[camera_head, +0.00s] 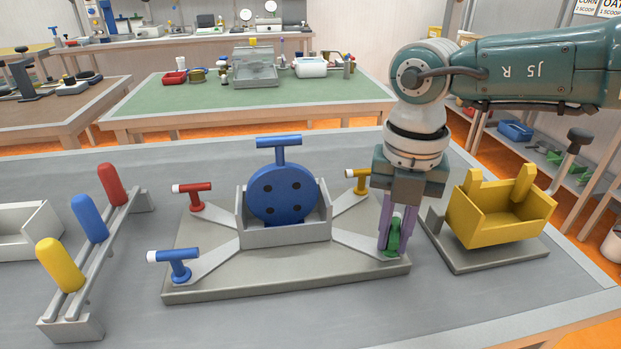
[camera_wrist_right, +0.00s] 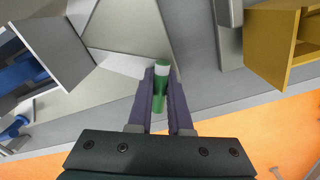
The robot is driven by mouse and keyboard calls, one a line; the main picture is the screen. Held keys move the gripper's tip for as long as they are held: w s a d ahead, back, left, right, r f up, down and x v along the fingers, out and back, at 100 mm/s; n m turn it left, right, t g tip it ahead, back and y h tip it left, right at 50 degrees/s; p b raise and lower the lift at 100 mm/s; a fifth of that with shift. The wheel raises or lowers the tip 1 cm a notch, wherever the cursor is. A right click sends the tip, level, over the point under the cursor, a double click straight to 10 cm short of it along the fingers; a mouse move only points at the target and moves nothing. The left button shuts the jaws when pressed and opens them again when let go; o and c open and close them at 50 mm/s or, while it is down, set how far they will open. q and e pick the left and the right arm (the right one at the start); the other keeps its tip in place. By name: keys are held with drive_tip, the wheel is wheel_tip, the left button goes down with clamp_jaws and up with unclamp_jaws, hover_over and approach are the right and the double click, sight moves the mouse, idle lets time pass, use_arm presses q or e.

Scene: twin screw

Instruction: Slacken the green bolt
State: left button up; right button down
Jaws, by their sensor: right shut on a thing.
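The green bolt (camera_head: 394,238) stands at the front right corner of the grey base plate (camera_head: 290,284), at the end of a metal arm. My right gripper (camera_head: 392,236) comes down on it from above with its purple fingers shut around it. In the right wrist view the green bolt (camera_wrist_right: 161,82), with a white end, lies between the purple fingers (camera_wrist_right: 160,90). Part of the bolt is hidden by the fingers. My left gripper is not in view.
The plate also carries a red bolt (camera_head: 193,196), a blue bolt (camera_head: 176,265), a yellow bolt (camera_head: 360,179) and a blue disc (camera_head: 283,195) in a grey holder. A yellow bin (camera_head: 497,218) stands close on the right. A rack of coloured handles (camera_head: 92,217) stands left.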

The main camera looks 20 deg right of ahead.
drive_tip(key=n+b, duration=0.2)
drive_tip(key=n, duration=0.4)
drive_tip(key=shift+f+n, duration=0.15)
drive_tip(key=shift+n, duration=0.15)
drive_tip(key=n+b, duration=0.2)
drive_tip(key=n, duration=0.3)
drive_tip(key=n+b, duration=0.3)
drive_tip(key=n, duration=0.3)
drive_tip(key=shift+n, duration=0.4)
drive_tip(key=n+b, duration=0.1)
drive_tip(key=n, duration=0.2)
drive_tip(key=shift+b, duration=0.3)
drive_tip(key=shift+n+b, duration=0.6)
drive_tip(key=shift+n, duration=1)
drive_tip(key=c, duration=0.8)
unclamp_jaws()
drive_tip(key=shift+c, duration=0.2)
